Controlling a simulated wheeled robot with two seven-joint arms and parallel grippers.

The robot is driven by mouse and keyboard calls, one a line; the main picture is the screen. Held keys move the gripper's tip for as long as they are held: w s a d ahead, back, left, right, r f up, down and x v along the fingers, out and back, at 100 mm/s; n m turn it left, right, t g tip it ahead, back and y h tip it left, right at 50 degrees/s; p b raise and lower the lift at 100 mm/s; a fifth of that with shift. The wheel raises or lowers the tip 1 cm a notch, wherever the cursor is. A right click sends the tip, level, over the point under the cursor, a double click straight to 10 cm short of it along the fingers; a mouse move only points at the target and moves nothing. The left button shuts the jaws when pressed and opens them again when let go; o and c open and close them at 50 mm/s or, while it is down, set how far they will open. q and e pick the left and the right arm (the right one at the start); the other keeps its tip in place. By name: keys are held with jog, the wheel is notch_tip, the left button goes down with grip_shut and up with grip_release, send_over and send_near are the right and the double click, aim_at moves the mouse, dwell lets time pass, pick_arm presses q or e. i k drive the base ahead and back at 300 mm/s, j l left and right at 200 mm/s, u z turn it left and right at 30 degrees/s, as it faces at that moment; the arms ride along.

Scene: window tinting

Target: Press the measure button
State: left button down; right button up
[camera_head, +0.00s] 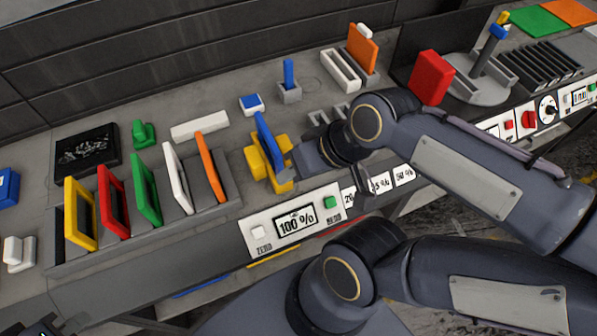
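The measuring device (266,238) is a white panel on the bench front. Its display (296,220) reads 100 %. A green button (330,202) sits right of the display, above small lettering that looks like the measure label. A white button (259,232) marked ZERO is on the left. My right gripper (361,192) hangs just above and right of the green button, apparently apart from it; its own wrist partly hides it, so its opening is unclear. Part of what seems my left gripper (40,328) shows at the bottom left edge, away from the device.
A blue panel (266,137) stands in a yellow holder (257,163) behind the device, close to my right gripper. A rack (75,258) with several coloured frames is on the left. Percent cards (403,175) lie right of the device, partly behind my arm.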

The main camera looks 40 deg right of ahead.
aim_at(330, 201)
jog(key=z, duration=1.35)
